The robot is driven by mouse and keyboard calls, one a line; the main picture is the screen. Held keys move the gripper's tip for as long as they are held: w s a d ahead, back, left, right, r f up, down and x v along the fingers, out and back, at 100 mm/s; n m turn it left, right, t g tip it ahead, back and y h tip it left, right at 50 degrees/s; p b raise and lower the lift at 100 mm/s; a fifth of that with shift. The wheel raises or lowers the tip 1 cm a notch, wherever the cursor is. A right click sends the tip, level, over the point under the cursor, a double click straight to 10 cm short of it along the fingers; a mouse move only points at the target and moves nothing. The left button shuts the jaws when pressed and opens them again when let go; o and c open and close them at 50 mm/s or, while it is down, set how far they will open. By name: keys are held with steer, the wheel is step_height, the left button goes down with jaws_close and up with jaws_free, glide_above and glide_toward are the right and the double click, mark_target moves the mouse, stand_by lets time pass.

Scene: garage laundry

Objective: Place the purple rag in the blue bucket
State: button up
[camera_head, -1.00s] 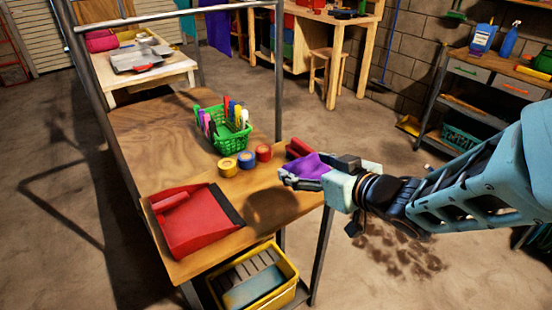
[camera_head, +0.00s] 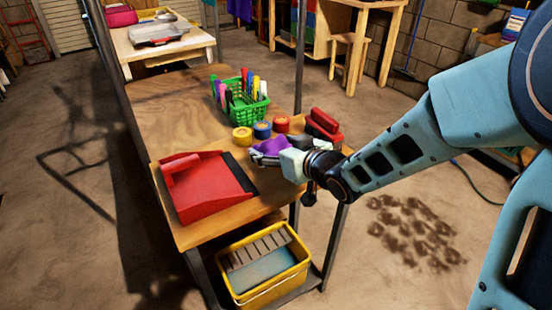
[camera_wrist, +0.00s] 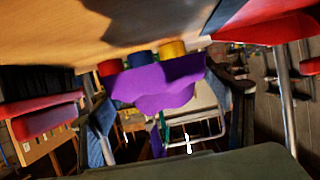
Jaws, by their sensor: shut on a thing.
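The purple rag (camera_head: 271,145) is held in my gripper (camera_head: 264,153), just above the wooden table, between the red dustpan and the tape rolls. In the wrist view, the rag (camera_wrist: 160,86) hangs as a folded bunch between my two fingers (camera_wrist: 170,115). The gripper is shut on it. I cannot make out a blue bucket in either view.
A red dustpan (camera_head: 200,186) lies on the table (camera_head: 165,100). Tape rolls (camera_head: 262,130), a red-handled brush (camera_head: 323,125) and a green basket (camera_head: 240,103) of markers stand behind my gripper. A yellow bucket (camera_head: 262,282) sits on the lower shelf. Floor to the right is open.

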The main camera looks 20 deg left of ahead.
steer(key=shift+w+a+f, duration=0.1)
steer(key=shift+a+f, duration=0.15)
steer(key=shift+f, duration=0.1)
steer(key=shift+w+a+f+b, duration=0.1)
steer(key=shift+f+b, duration=0.6)
steer(key=shift+f, duration=0.9)
steer(key=shift+f, duration=0.15)
steer(key=o, duration=1.1)
steer(key=shift+o, duration=0.2)
